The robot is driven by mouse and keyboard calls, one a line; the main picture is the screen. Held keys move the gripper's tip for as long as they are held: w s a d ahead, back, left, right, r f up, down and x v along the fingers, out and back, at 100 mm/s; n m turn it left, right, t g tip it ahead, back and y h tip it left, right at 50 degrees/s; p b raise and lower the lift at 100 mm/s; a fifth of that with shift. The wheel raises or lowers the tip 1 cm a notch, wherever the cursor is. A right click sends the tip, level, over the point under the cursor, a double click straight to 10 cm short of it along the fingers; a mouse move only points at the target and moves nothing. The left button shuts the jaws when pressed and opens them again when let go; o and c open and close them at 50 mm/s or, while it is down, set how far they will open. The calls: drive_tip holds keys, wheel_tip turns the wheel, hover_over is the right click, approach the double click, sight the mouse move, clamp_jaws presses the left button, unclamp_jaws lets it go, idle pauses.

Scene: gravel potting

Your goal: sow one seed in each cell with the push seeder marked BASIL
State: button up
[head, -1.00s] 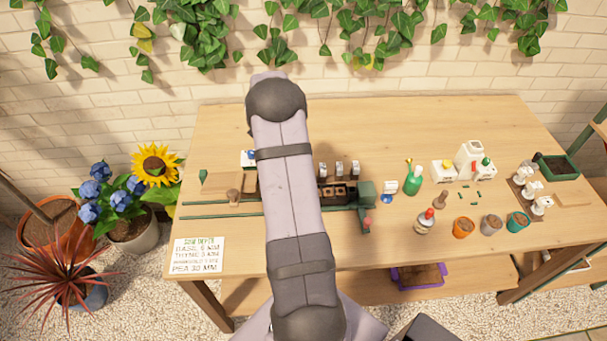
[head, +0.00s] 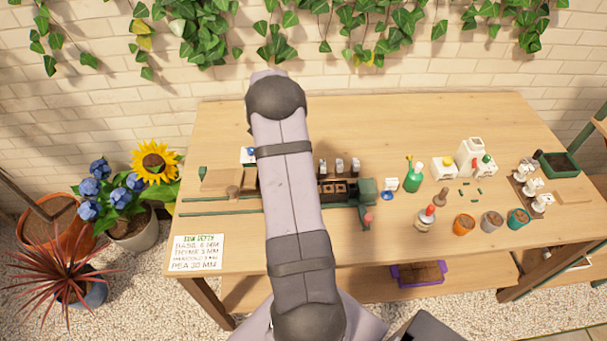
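A dark cell tray (head: 341,188) with brown-filled cells lies mid-table, and my arm covers its left part. Several small pale upright pieces with dark marks (head: 340,165) stand along its back edge; their lettering is too small to read. A rack at the right holds white-topped tools (head: 533,186); I cannot tell whether they are seeders or which is marked BASIL. My gripper is hidden behind my own arm, which crosses the middle of the view. Seeds cannot be made out.
A green block (head: 367,190) adjoins the tray on a green rail (head: 222,213). A green bottle (head: 413,178), a white jug (head: 470,155) and small pots (head: 464,225) stand to the right. A sow-depth card (head: 198,253) lies front left. The back of the table is clear.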

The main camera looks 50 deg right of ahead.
drive_tip(key=shift+f+b, duration=0.55)
idle(1.4)
drive_tip(key=shift+r+p, duration=0.7)
drive_tip(key=shift+r, duration=0.85)
drive_tip(key=s+d, duration=0.1)
drive_tip(key=s+d+r+p, duration=0.1)
drive_tip(key=shift+s+d, duration=0.4)
drive_tip(key=shift+f+b, duration=0.6)
drive_tip(key=shift+f, duration=0.8)
drive_tip(key=shift+a+f+b, duration=0.1)
drive_tip(key=shift+f+b, duration=0.55)
drive_tip(key=shift+b, duration=0.1)
idle(0.8)
